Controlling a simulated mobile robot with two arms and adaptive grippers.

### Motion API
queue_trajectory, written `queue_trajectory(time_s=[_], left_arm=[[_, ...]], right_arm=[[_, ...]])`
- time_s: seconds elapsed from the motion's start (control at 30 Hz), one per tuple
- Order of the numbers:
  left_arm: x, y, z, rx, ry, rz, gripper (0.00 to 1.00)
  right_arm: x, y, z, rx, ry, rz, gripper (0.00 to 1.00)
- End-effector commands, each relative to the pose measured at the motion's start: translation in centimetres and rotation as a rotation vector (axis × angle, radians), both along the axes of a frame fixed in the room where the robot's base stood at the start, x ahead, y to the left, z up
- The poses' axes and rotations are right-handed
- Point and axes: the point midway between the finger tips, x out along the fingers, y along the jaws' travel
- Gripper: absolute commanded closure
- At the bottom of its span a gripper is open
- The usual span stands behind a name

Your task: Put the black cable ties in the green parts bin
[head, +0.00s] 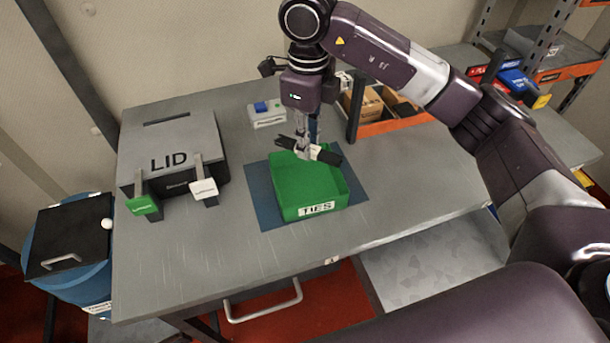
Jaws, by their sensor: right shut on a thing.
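The green parts bin (306,194) stands on a dark blue mat (266,207) on the grey bench, with a white label reading "TIES" on its front. My right gripper (306,150) is above the back part of the bin, pointing down. It is shut on the black cable ties (325,156), a dark bundle with a white band, held crosswise. The bundle overlaps the bin's back edge in the picture; its exact height above the bin is hard to tell. My left gripper is not in view.
A grey box marked "LID" (168,152) with a green and a white tag stands at the left of the bench (220,255). A small white block with a blue top (267,112) and an orange-fronted tray (392,122) are behind. A blue drum (75,285) stands left.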

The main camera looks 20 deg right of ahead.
Motion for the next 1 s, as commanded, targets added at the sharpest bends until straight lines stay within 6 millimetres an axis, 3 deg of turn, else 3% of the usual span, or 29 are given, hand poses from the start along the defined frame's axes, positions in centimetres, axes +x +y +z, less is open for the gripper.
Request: queue_trajectory(time_s=[0.13, 0.3, 0.53, 0.8, 1.0], left_arm=[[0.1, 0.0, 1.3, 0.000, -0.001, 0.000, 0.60], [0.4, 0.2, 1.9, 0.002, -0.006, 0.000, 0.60], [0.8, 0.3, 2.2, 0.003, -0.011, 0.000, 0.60], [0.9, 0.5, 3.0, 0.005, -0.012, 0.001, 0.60], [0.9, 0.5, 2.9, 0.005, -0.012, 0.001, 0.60]], right_arm=[[-0.2, 0.0, -3.7, -0.001, 0.005, 0.000, 1.00], [0.0, 0.0, -6.7, 0.001, 0.001, -0.001, 1.00], [0.0, 0.0, -8.5, 0.000, 0.000, 0.000, 1.00], [0.0, 0.0, -11.9, 0.001, -0.001, 0.000, 1.00], [0.0, 0.0, -12.0, 0.001, -0.002, 0.000, 1.00]])
